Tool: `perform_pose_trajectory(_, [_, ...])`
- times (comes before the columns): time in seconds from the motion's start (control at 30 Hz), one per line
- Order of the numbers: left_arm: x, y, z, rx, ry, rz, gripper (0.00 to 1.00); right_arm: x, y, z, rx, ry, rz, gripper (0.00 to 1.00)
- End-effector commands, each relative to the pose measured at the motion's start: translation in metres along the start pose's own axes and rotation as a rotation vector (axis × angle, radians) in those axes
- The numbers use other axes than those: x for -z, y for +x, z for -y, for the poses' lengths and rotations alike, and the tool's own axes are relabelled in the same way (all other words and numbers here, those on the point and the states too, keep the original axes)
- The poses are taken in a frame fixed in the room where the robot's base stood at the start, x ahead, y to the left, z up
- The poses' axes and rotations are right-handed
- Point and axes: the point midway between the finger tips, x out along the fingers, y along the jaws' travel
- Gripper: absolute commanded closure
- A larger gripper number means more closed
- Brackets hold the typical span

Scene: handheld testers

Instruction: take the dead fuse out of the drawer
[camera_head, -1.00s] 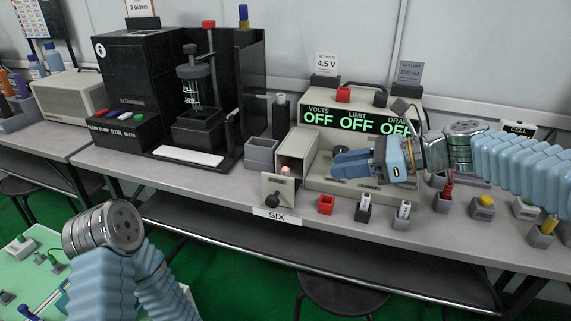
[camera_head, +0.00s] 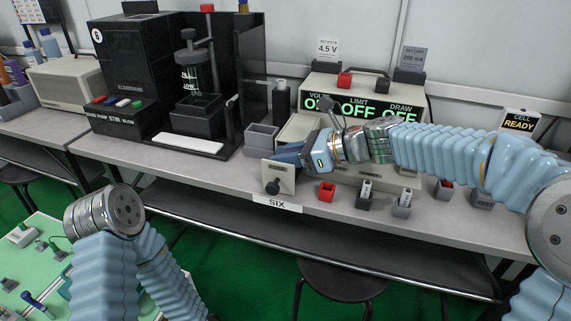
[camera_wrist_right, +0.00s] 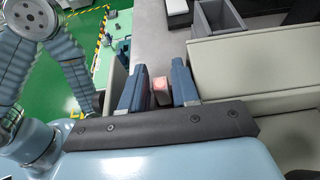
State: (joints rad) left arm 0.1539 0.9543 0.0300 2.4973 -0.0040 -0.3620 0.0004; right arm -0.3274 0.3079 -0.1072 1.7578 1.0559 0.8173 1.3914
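The drawer (camera_head: 278,176) stands pulled out of the beige instrument, its front plate with a dark knob facing me. My right gripper (camera_head: 288,152) reaches in from the right, low over the open drawer. In the right wrist view, the gripper (camera_wrist_right: 158,88) has its two blue fingers apart. A small block with a pinkish top, which looks like the fuse (camera_wrist_right: 160,84), shows between them, with narrow gaps at its sides. In the head view the fuse is hidden by the gripper and drawer front. My left gripper is out of view; only its arm shows.
A grey open bin (camera_head: 262,138) stands just left of the drawer. A red open box (camera_head: 327,191) and small grey holders (camera_head: 402,203) line the bench's front edge. The black stirrer unit (camera_head: 135,70) stands further left.

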Motion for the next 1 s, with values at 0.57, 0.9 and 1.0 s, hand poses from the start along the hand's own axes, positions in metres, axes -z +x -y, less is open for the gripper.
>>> perform_pose_trajectory(0.57, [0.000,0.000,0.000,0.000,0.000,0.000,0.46,0.000,0.005,0.000,0.001,0.000,0.000,1.00])
perform_pose_trajectory(0.9, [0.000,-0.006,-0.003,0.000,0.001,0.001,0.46,-0.021,-0.004,0.001,0.002,-0.005,0.002,1.00])
perform_pose_trajectory(1.0, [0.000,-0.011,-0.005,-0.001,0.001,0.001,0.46,-0.043,-0.012,0.000,0.002,-0.006,0.003,1.00])
